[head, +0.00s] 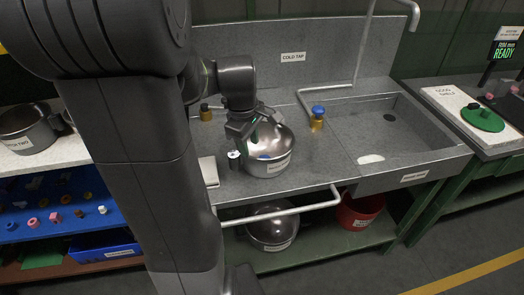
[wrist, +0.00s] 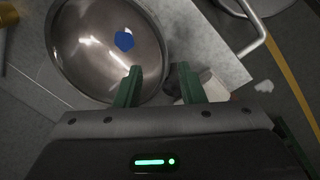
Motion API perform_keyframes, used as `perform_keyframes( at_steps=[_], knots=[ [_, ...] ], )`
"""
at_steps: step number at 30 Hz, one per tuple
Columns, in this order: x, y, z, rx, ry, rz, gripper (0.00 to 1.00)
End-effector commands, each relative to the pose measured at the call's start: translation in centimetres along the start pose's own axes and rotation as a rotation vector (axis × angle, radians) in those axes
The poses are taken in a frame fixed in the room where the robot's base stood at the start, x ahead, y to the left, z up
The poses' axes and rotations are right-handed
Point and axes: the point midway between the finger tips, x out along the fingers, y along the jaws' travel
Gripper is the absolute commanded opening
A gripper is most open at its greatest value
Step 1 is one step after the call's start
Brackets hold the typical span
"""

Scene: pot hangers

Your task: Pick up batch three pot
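A shiny metal pot (head: 270,150) with a pale label stands on the grey sink counter; I cannot read the label clearly. A blue patch shows inside it, and the pot also fills the upper left of the wrist view (wrist: 85,45). My gripper (head: 258,132) is over the pot's left rim. In the wrist view my gripper (wrist: 159,72) has its green fingers apart with nothing between them held. The left finger overlaps the pot's inside and the right finger is beyond the rim. I cannot tell how far above the rim they are.
Another labelled pot (head: 273,226) sits on the lower shelf beside a red bucket (head: 359,211). A third pot (head: 27,128) stands on the left bench. A blue-topped brass piece (head: 318,118) is right of the pot. The sink basin (head: 405,125) is farther right. A pale block (head: 208,171) lies left.

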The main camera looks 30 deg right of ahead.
Motion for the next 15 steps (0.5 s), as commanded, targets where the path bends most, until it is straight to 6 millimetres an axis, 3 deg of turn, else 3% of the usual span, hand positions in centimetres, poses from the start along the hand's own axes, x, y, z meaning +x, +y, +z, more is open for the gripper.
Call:
perform_keyframes(
  at_steps=[10,15],
  knots=[
    [3.1,-0.1,-0.1,0.001,-0.001,-0.002,0.36],
    [5.6,-0.3,-0.4,0.001,-0.001,-0.003,0.36]
  ],
)
